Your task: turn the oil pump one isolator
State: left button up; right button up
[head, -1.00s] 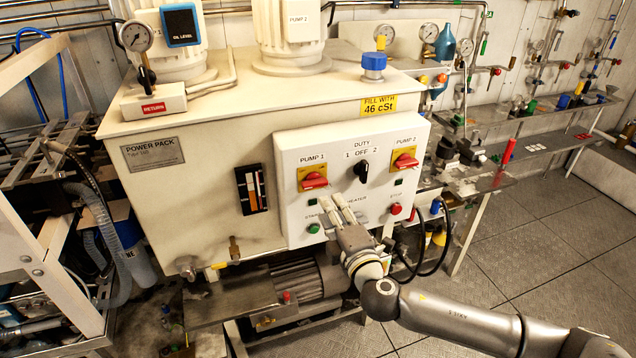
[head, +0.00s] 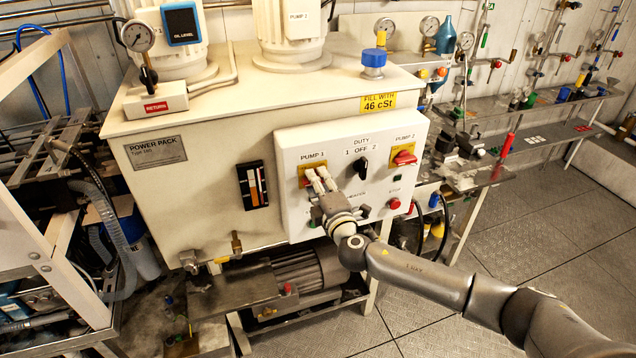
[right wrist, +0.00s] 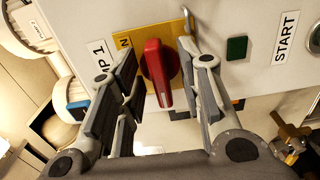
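The oil pump one isolator is a red rotary knob (right wrist: 158,73) on a yellow plate (right wrist: 125,42), under the PUMP 1 label on the white control panel (head: 345,215). In the head view my right gripper (head: 317,175) is in front of this isolator and hides most of it. In the right wrist view my right gripper (right wrist: 159,58) is open, with one finger on each side of the red knob. Gaps show between the knob and both fingers, so it is not gripped. My left gripper is in neither view.
The duty selector (head: 362,168) and pump two isolator (head: 404,158) are to the right on the same panel. A green button (right wrist: 236,47) by the START label is near the right finger. A motor (head: 310,272) sits below the panel.

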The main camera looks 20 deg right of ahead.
grip_shut()
jog(key=shift+f, duration=0.15)
jog(key=shift+a+m+b, duration=0.1)
jog(key=shift+m+b, duration=3.25)
jog(key=shift+m, duration=5.55)
